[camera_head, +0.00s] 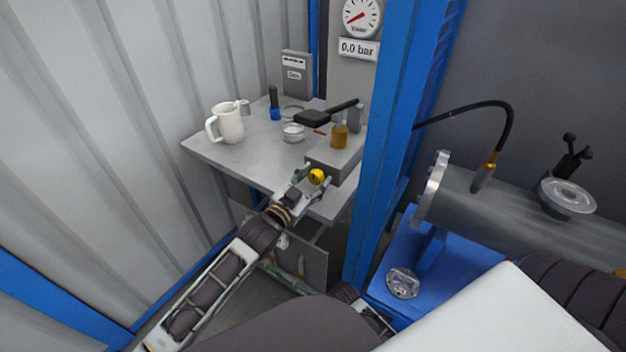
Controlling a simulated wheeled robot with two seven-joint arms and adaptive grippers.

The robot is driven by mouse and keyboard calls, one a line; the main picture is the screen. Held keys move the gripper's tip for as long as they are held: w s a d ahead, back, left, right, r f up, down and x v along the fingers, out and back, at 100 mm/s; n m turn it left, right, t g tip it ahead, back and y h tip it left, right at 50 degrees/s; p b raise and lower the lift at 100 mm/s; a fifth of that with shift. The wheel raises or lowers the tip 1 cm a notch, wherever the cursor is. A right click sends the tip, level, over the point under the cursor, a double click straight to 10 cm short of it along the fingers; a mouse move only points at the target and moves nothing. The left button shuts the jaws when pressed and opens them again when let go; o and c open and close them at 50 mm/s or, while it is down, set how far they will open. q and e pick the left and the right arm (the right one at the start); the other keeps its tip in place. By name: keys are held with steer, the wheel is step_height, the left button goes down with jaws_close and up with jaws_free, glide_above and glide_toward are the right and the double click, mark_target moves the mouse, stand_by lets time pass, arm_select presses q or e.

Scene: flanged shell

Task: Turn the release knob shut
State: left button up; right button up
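The release knob, which I take to be the small yellow knob (316,177), sits on the front of a grey block (333,158) at the near right part of the grey bench. My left gripper (315,179) reaches up to it from the lower left. Its two fingers are spread, one on each side of the knob. I cannot tell whether they touch it. What looks like part of my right gripper (372,316) shows low in the middle, mostly hidden behind my own body. Its fingers are not clear. A round gauge (361,16) above a "0.0 bar" sign (358,48) hangs behind the bench.
The bench (240,165) carries a white mug (229,123), a blue-based item (274,104), a small tin (293,132) and a brass cylinder (339,136). A blue post (383,150) stands close right of the block. A grey flanged shell (490,205) lies beyond it.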

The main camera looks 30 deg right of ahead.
arm_select(q)
steer(key=shift+o, duration=0.2)
steer(key=shift+a, duration=0.15)
steer(key=v, duration=1.1)
steer(key=shift+s+a, duration=0.25)
steer(key=shift+a, duration=0.05)
stand_by(0.3)
stand_by(0.5)
